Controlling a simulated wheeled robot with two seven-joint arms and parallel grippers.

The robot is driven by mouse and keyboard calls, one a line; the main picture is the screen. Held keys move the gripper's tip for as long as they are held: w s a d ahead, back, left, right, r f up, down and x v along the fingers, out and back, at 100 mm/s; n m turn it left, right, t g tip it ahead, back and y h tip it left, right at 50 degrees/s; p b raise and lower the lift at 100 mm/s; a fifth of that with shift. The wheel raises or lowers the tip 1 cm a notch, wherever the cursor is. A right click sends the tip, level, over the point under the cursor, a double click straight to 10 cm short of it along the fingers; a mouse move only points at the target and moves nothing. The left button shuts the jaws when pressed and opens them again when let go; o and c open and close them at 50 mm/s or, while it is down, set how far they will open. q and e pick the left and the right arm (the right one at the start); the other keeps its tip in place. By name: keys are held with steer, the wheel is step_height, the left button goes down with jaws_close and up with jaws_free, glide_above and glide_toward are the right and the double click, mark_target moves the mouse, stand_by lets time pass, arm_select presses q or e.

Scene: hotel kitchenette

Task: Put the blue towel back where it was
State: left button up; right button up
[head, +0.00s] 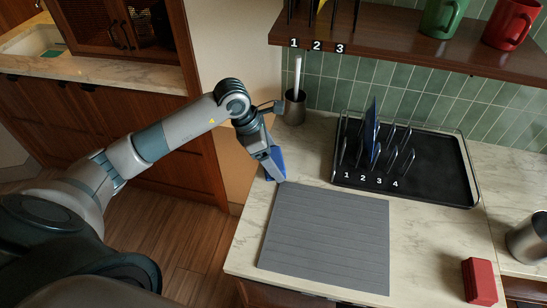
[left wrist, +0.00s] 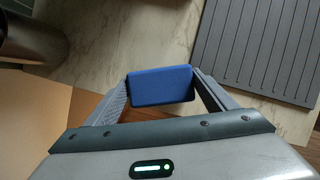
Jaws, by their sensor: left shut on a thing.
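My left gripper (head: 272,170) is shut on the blue towel (head: 277,160), at the left edge of the counter, just beyond the grey ribbed mat. In the left wrist view the towel (left wrist: 160,86) is a small, neat blue block gripped between the two fingers of my left gripper (left wrist: 162,92). Part of it is hidden behind the fingers in the head view. I cannot tell whether it touches the counter. My right gripper is not in view.
The grey mat (head: 325,240) lies bare on the marble counter. A black tray (head: 440,185) holds a rack numbered 1 to 4 with a blue plate (head: 371,135). A red block (head: 480,281) lies front right. A shelf (head: 420,55) overhangs.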

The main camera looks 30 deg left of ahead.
arm_select(q)
steer(key=shift+f, duration=0.15)
steer(key=o, duration=1)
steer(key=shift+r+p, duration=0.45)
steer(key=shift+a+r+b, duration=0.15)
steer(key=shift+r+b, duration=0.1)
steer(key=shift+b, duration=0.1)
steer(key=b+v, duration=0.3)
steer(key=v, duration=0.8)
steer(key=shift+s+r, duration=0.1)
